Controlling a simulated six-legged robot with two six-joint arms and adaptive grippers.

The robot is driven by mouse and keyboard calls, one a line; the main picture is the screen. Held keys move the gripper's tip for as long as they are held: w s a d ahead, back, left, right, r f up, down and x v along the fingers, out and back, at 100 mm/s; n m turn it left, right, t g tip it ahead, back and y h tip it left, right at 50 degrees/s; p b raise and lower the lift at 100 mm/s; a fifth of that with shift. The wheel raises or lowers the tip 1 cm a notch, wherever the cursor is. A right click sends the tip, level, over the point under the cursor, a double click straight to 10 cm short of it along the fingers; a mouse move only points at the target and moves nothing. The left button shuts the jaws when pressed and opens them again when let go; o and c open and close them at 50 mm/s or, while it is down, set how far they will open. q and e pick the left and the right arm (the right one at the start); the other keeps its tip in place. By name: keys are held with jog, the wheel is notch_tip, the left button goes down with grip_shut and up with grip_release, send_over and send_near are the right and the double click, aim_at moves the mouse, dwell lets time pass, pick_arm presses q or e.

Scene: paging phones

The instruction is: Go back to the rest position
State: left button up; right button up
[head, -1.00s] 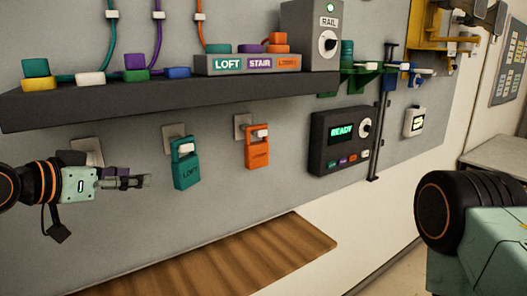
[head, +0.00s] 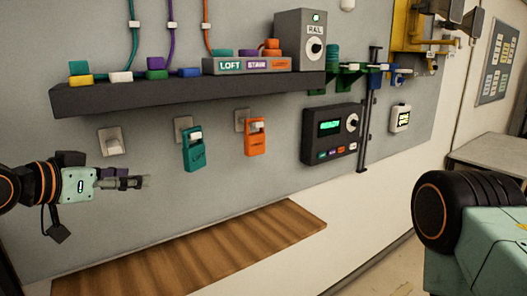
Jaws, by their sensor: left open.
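My left gripper (head: 122,183) is at the left in the head view, open and empty. It is in front of the grey wall panel, below an empty white wall hook (head: 112,141) and apart from it. A teal phone (head: 193,151) labelled LOFT hangs on its hook to the right of the gripper. An orange phone (head: 256,138) hangs on the hook further right. My right arm shows only as a dark joint and a pale green link at the right edge; its gripper is out of view.
A dark box with a green screen (head: 331,133) is on the wall at right. A wooden board (head: 190,247) lies below the gripper. The space around the gripper looks clear.

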pick_arm(q)
jog(key=s+d+f+n+g+y+b, duration=0.1)
jog(key=s+f+n+b, duration=0.2)
jog(key=f, duration=0.9)
jog(key=s+d+f+n+g+y+b, duration=0.1)
jog(key=s+f+n+g+y+b, duration=0.3)
jog(key=f, duration=0.8)
jog(key=s+d+f+t+h+b, duration=0.1)
jog(key=s+f+b, duration=0.25)
jog(key=f, duration=0.85)
jog(key=s+f+g+y+b, duration=0.1)
jog(key=s+f+g+b, duration=0.3)
jog(key=s+f, duration=0.9)
jog(key=s+f+m+g+y+b, duration=0.1)
jog(key=s+f+g+b, duration=0.3)
jog(key=s+f+b, duration=0.5)
jog(key=s+f, duration=0.4)
jog(key=f, duration=0.5)
jog(key=shift+s+d+b, duration=0.15)
jog(key=shift+s+b, duration=0.15)
pick_arm(e)
notch_tip(320, 180, down, 24)
jog(key=shift+s+a, duration=0.1)
